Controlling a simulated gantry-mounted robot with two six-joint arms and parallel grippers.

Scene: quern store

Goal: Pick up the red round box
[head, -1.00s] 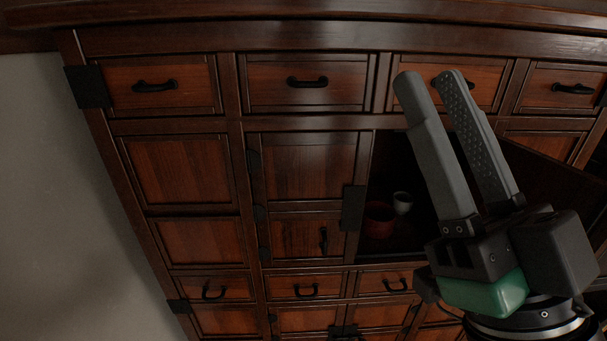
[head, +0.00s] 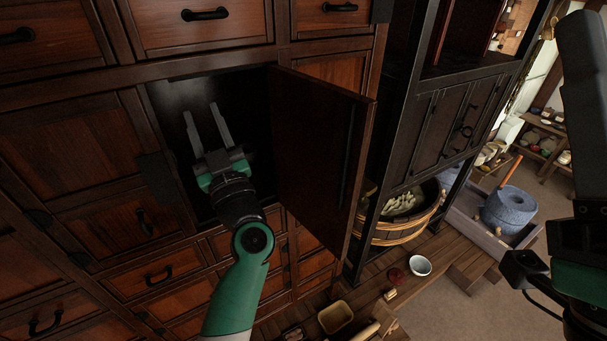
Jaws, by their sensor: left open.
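My left gripper (head: 201,108) is open at the mouth of the dark open compartment (head: 165,95) in the wooden cabinet, its fingers pointing inward and nothing seen between them. No red round box shows inside the compartment in this view; my left arm and the frame hide part of its floor. A small dark red round thing (head: 395,274) sits low on the wood at the right, beside a white bowl (head: 420,265); I cannot tell if it is the box.
The open cabinet door (head: 325,150) stands out just right of my left gripper. A dark shelf unit (head: 430,120) with a wooden tub (head: 400,222) stands beyond it. A tan square dish (head: 335,317) lies low at the front. A grey tray (head: 480,228) holds a blue-grey round stone (head: 508,208).

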